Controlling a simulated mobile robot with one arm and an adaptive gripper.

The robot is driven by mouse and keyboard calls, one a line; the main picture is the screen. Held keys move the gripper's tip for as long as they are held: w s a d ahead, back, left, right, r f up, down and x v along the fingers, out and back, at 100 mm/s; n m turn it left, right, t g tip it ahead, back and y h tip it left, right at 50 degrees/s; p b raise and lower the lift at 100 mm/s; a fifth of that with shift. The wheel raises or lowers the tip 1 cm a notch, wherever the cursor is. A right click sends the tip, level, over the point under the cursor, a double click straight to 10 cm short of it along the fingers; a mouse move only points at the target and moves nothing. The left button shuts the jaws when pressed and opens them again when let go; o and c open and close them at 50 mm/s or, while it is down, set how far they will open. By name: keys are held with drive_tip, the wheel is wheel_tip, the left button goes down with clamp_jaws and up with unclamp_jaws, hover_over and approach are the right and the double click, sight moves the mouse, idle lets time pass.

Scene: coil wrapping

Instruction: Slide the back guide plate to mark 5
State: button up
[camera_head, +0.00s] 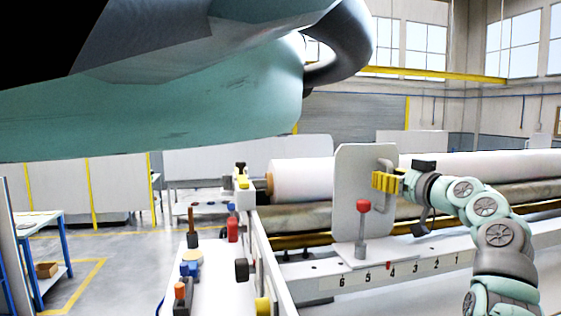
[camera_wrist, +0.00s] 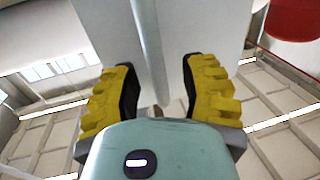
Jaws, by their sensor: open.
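The guide plate (camera_head: 350,185) is a pale grey upright plate on a flat base above the number scale (camera_head: 400,272). A red-knobbed lever (camera_head: 363,207) stands on the base. My gripper (camera_head: 386,181) is at the plate's right side, by its handle (camera_head: 389,157). In the wrist view, my yellow-padded gripper (camera_wrist: 158,90) is open with the handle bar (camera_wrist: 147,35) between its fingers. Gaps show on both sides of the bar. The plate (camera_wrist: 105,30) fills the space behind, and a red part (camera_wrist: 292,18) shows at top right.
A white roll (camera_head: 302,180) lies behind the plate, with long metal rollers (camera_head: 295,217) below it. A white machine panel (camera_head: 205,270) with several coloured knobs and buttons stands left. A blue-legged table (camera_head: 35,222) is at the far left. The scale runs from 6 at left to 1 at right.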

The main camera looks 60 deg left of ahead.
clamp_jaws()
idle(0.4)
